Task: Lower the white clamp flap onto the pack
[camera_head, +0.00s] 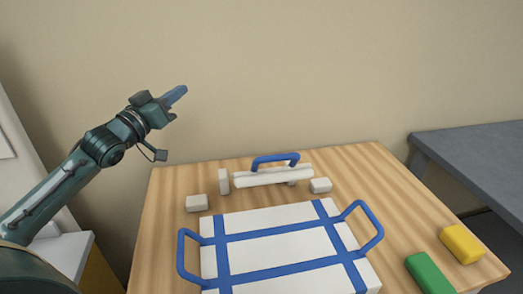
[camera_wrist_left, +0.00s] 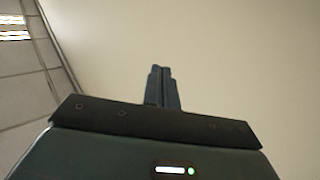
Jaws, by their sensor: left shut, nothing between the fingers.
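The white clamp flap (camera_head: 272,176) shows at the back of the wooden table, as a white bar with a blue handle (camera_head: 275,160) above it. The pack (camera_head: 280,245) is a flat white block with blue straps and a blue loop handle on either side. It lies in front of the flap, which is not over it. My left gripper (camera_head: 177,95) is raised in the air to the upper left of the flap, well apart from it. Its fingers (camera_wrist_left: 161,86) are shut and empty in the left wrist view. My right gripper is not in view.
Small white blocks (camera_head: 197,203) and (camera_head: 320,185) sit beside the flap on the wooden table (camera_head: 165,240). A green block (camera_head: 430,274) and a yellow block (camera_head: 462,244) lie at the right. A grey table (camera_head: 475,150) stands beyond. The air above the pack is clear.

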